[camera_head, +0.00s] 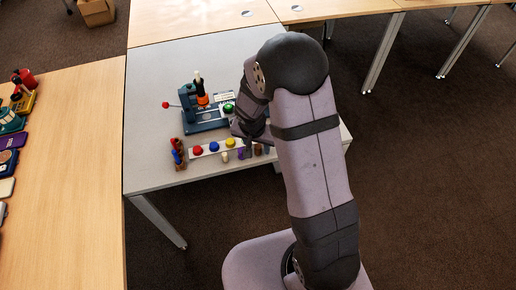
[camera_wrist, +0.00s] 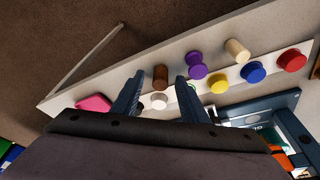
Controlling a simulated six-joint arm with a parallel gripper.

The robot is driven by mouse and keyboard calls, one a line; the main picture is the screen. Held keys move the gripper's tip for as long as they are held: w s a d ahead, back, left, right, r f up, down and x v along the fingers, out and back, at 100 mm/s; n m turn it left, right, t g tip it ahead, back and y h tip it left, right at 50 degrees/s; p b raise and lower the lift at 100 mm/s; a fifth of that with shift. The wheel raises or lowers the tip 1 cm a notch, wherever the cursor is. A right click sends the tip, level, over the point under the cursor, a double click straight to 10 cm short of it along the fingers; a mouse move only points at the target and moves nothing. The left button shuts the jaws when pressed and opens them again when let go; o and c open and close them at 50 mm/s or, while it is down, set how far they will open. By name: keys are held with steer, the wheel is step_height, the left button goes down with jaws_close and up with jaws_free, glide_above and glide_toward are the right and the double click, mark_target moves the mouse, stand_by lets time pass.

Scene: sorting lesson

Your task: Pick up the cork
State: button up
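A brown cylinder (camera_wrist: 161,77) stands on the pale table in the wrist view; it looks most like the cork, though its name cannot be confirmed. It also shows small in the head view (camera_head: 258,150), below my gripper. My gripper (camera_wrist: 159,76) is open, its two dark fingers apart. In the wrist view the brown cylinder appears in the gap between the fingertips; contact cannot be told. A white round knob (camera_wrist: 159,101) shows nearer in the same gap. My arm hides much of the gripper in the head view.
A purple spool (camera_wrist: 197,66) and a cream peg (camera_wrist: 237,50) stand beside the cylinder. A white strip bears yellow (camera_wrist: 219,85), blue (camera_wrist: 253,72) and red (camera_wrist: 291,60) knobs. A blue device (camera_head: 205,119) stands behind. A pink object (camera_wrist: 93,103) lies left. The table's edge is close.

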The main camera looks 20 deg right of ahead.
mark_target(258, 146)
steer(key=shift+f, duration=0.3)
jaws_close()
steer(key=shift+r, duration=0.1)
step_height(258, 146, up, 10)
steer(key=shift+w+f, duration=0.1)
steer(key=w+a+n+p, duration=0.2)
steer(key=w+n+p, duration=0.1)
steer(key=w, duration=0.7)
steer(key=w+a+r+n+y+p, duration=0.1)
steer(key=w+a+n+p, duration=0.2)
steer(key=w, duration=0.7)
steer(key=p, duration=0.2)
steer(key=shift+a+t+p, duration=0.3)
